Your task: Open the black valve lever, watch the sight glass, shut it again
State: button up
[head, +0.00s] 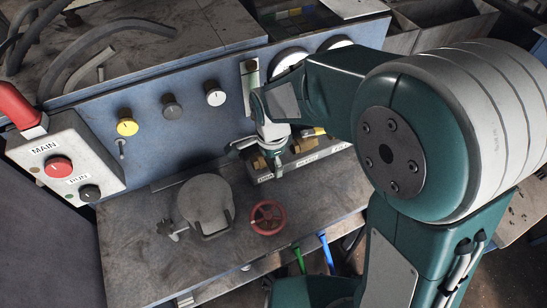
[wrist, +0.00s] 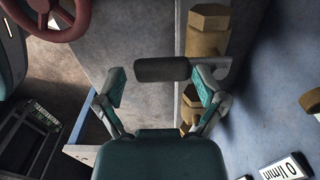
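The black valve lever (wrist: 162,69) shows in the wrist view as a dark rounded grip, with its stem running right to a brass valve (wrist: 208,30). My gripper (wrist: 158,84) is open, with one finger on each side of the grip. There is a clear gap at the left finger; at the right finger I cannot tell whether it touches. In the head view my gripper (head: 272,160) is low at the panel beside the brass valves (head: 305,144) and hides the black lever. A narrow upright glass strip, seemingly the sight glass (head: 249,84), is on the blue panel above.
A red handwheel (head: 268,217) and a round grey lid (head: 205,203) are on the bench top (head: 150,265). A yellow lever (head: 318,131) sits right of my gripper. The control box (head: 65,160) stands at left, and gauges (head: 290,60) are above.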

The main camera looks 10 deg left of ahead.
aim_at(270, 162)
jog(key=shift+a, duration=0.3)
notch_tip(270, 162, up, 12)
jog(key=shift+f, duration=0.15)
dwell(0.4)
jog(key=shift+w, duration=0.1)
jog(key=s+d+r+n+t, duration=0.2)
jog(key=s+d+n, duration=0.3)
jog(key=d, duration=0.6)
jog(key=s+d+r+n+t, duration=0.3)
jog(key=s+d+n, duration=0.3)
jog(key=d, duration=0.5)
jog(key=shift+s+d+r+t, duration=0.35)
jog(key=shift+s+r, duration=0.1)
jog(key=shift+r, duration=0.1)
